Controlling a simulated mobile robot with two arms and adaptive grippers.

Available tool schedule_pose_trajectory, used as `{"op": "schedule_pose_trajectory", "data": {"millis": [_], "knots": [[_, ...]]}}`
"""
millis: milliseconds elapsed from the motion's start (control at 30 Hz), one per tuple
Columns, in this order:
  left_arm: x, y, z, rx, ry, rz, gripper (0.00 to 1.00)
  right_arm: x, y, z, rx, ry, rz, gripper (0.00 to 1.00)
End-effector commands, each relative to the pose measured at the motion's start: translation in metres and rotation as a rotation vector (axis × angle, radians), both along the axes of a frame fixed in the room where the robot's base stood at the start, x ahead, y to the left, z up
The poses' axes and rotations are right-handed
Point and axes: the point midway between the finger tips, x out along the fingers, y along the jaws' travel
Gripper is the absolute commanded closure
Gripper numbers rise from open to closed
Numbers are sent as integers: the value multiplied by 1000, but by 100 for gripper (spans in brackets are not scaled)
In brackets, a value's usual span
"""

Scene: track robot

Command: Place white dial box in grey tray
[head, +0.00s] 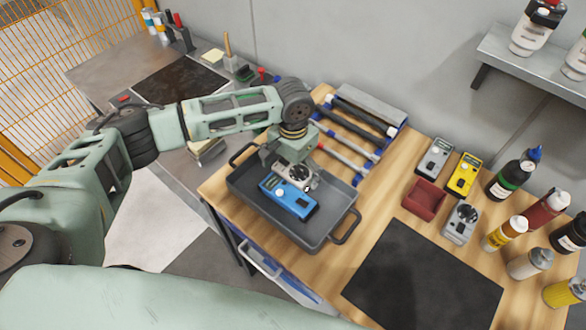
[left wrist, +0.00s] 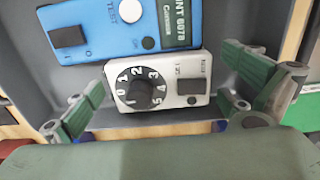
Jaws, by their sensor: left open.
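A white dial box (left wrist: 160,82) with a black numbered dial lies in the grey tray (head: 333,226), right beside a blue meter (head: 289,197). In the head view the white dial box (head: 304,178) is partly covered by my left gripper (head: 296,172). My left gripper is open just above it; in the left wrist view its two green fingers (left wrist: 162,97) stand apart on either side of the box, with visible gaps. The tray wall shows beyond the box in the left wrist view. My right gripper is not in view.
A grey dial device (head: 461,222), a dark red holder (head: 424,199), a yellow meter (head: 464,176) and a grey meter (head: 434,158) stand on the wooden table to the right. Several bottles line the right edge. A black mat (head: 422,278) lies bare in front. A tube rack (head: 360,130) is behind the tray.

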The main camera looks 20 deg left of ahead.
Motion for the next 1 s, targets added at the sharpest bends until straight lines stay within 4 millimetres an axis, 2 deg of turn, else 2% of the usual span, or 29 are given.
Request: {"op": "schedule_pose_trajectory", "data": {"millis": [167,267,500,700,833,1000], "knots": [[1,0,6,0,-1,0,0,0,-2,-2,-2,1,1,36],[1,0,19,-2,-3,0,0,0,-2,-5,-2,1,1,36],[1,-1,70,-2,-6,-1,0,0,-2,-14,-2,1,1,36],[1,-1,106,-2,-2,0,0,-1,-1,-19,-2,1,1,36],[1,0,118,-1,-2,0,0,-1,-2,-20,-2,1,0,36],[0,0,123,0,0,0,0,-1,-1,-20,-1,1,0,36]]}}
